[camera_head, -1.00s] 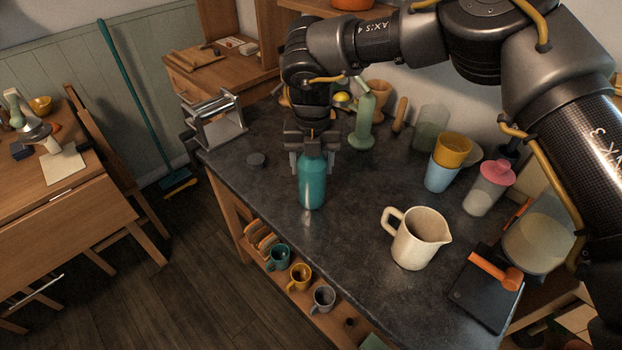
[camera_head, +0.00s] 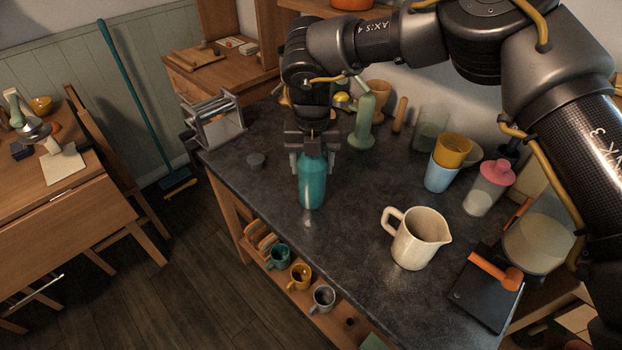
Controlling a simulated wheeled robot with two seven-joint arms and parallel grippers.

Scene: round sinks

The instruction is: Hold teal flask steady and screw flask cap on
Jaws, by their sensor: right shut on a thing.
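The teal flask (camera_head: 313,188) stands upright on the dark counter, left of the middle. My right gripper (camera_head: 314,162) comes down from above and is shut on the flask's upper part, with a finger on each side. The flask's top is hidden by the gripper. My left gripper is not in view.
A cream jug (camera_head: 415,239) stands to the right of the flask. A green bottle-shaped thing (camera_head: 364,130) stands behind it, and a metal pasta-machine-like device (camera_head: 216,122) is at the back left. The counter around the cap and in front of the flask is clear.

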